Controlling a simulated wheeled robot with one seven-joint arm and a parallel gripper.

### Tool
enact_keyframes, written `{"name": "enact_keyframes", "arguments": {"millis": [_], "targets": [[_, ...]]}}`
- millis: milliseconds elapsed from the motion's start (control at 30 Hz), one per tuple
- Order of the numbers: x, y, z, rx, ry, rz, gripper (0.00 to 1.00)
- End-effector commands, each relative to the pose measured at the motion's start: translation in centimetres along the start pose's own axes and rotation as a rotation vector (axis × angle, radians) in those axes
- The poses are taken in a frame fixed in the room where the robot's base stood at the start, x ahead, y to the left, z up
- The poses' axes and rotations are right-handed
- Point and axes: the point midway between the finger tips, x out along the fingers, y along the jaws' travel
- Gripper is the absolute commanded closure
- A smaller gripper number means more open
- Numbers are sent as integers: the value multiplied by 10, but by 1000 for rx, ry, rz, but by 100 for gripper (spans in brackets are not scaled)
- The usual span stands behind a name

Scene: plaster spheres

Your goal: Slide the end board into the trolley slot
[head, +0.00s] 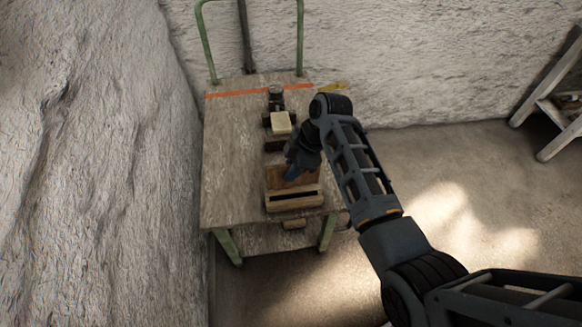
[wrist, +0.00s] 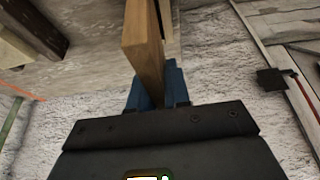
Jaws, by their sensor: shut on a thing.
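The end board (wrist: 143,50) is a flat brown wooden board, standing between the blue fingertips of my gripper (wrist: 160,88) in the wrist view. In the head view my gripper (head: 291,171) is over the front part of the trolley (head: 232,170), and its blue fingers are shut on the board. A wooden box-like piece (head: 294,203) with a dark opening along it lies right below the gripper, near the trolley's front edge. The board overlaps it in the picture, and I cannot tell whether they touch. I cannot make out the slot clearly; my gripper and arm hide part of this area.
A dark device with a pale block (head: 281,123) stands behind my gripper on the trolley. An orange strip (head: 245,94) crosses the trolley top, and a green handle (head: 203,40) rises at the back. Rough walls stand close left and behind. The trolley's left side is bare.

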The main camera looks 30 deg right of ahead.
Motion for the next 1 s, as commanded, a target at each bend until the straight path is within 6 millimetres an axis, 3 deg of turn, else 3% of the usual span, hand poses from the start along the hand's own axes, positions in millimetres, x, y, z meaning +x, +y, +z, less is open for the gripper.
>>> {"name": "enact_keyframes", "arguments": {"millis": [100,700,1000], "targets": [[-3,0,2,2,5,0,100],[40,0,19,1,5,1,100],[43,0,20,1,5,0,100]]}}
